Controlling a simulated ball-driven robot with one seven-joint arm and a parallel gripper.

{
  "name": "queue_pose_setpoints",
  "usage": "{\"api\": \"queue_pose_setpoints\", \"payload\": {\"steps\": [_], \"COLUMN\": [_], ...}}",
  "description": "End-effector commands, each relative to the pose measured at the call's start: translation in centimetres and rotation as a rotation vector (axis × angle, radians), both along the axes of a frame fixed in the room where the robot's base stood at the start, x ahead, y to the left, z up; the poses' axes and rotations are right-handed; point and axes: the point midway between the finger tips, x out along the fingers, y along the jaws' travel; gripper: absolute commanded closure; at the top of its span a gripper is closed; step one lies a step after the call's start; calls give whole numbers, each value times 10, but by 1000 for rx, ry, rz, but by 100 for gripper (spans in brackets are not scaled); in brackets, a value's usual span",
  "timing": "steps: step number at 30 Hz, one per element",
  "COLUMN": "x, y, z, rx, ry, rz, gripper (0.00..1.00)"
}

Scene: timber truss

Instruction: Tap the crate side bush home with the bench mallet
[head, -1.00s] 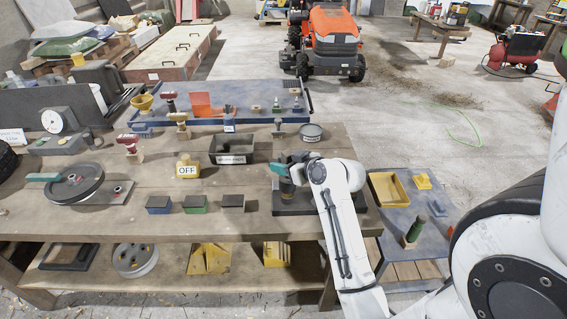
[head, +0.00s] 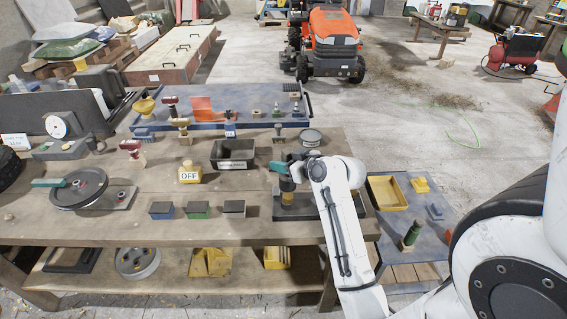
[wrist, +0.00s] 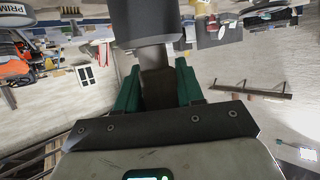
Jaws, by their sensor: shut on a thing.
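My gripper (head: 284,168) is over the right part of the bench. In the wrist view my gripper (wrist: 158,88) has its green fingers closed on a grey shaft, with a broad dark block at its far end; this looks like the bench mallet (wrist: 143,22). In the head view the held thing hangs low over a dark board (head: 325,209), which looks like the crate side. A tan round piece (head: 287,199), perhaps the bush, shows at the board under my gripper. My arm hides part of the board. I cannot tell whether mallet and bush touch.
A black bin (head: 232,154), a yellow OFF block (head: 190,175) and several small blocks stand left of my gripper. A wheel on a plate (head: 78,190) is at the left. A blue side table (head: 388,218) with a yellow tray (head: 386,193) stands right.

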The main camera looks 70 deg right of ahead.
Motion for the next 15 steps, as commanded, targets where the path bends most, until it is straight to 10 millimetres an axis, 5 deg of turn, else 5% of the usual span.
{"api": "queue_pose_setpoints", "payload": {"steps": [15], "x": [0], "y": [0], "z": [27], "rx": [-2], "ry": [-2], "rz": [-1], "gripper": [100]}}
